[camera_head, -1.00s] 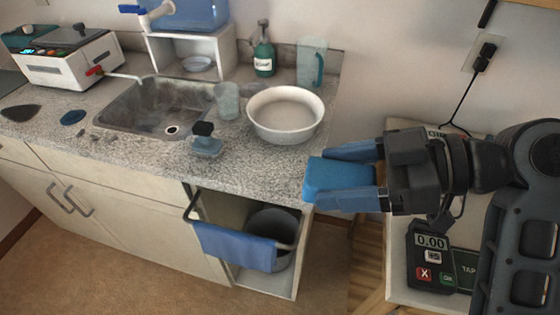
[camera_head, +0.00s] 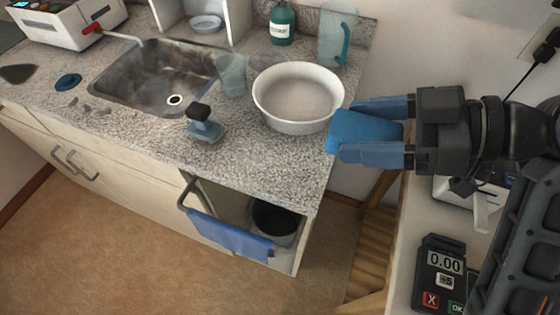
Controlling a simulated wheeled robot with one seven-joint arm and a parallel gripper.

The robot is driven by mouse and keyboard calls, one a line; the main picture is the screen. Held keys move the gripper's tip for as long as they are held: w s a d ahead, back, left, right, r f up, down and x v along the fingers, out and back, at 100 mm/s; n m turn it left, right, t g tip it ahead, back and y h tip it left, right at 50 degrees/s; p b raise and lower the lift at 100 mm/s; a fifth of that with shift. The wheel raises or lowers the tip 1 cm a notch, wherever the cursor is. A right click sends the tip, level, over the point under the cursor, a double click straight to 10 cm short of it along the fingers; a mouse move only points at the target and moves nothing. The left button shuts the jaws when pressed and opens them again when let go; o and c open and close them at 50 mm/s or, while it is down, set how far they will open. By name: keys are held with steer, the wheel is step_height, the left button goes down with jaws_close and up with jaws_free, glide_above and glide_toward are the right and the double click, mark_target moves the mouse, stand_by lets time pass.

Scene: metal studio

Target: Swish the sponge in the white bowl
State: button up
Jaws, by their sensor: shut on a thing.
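The white bowl (camera_head: 297,97) stands upright on the granite counter, right of the sink, and its inside looks empty. My gripper (camera_head: 374,132) is shut on the blue sponge (camera_head: 352,131), which sticks out to the left from between the blue fingers. In the picture the sponge is just right of the bowl and overlaps its lower right rim a little. It is in front of the bowl from this view, and I cannot tell how high it is above the counter or whether it touches the bowl.
The sink (camera_head: 160,78) is left of the bowl, with a clear cup (camera_head: 231,75) between. A dish brush (camera_head: 204,126) stands in front. A green bottle (camera_head: 282,24) and clear pitcher (camera_head: 337,34) stand behind.

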steer(key=p, duration=0.1)
glide_above(279, 170)
step_height(279, 170, down, 7)
steer(key=shift+d+r, duration=0.15)
steer(key=shift+a+f+p, duration=0.2)
steer(key=shift+f+p, duration=0.25)
steer(key=shift+f, duration=1.5)
steer(key=shift+f, duration=0.1)
steer(key=o, duration=1)
steer(key=v, duration=0.2)
steer(key=b+v, duration=0.1)
steer(key=v, duration=0.1)
steer(key=w+v, duration=0.1)
steer(key=v, duration=0.2)
steer(key=shift+d+b, duration=0.1)
steer(key=shift+b, duration=0.3)
steer(key=shift+s+d+r, duration=0.15)
steer(key=shift+d+r, duration=0.15)
steer(key=shift+d, duration=0.05)
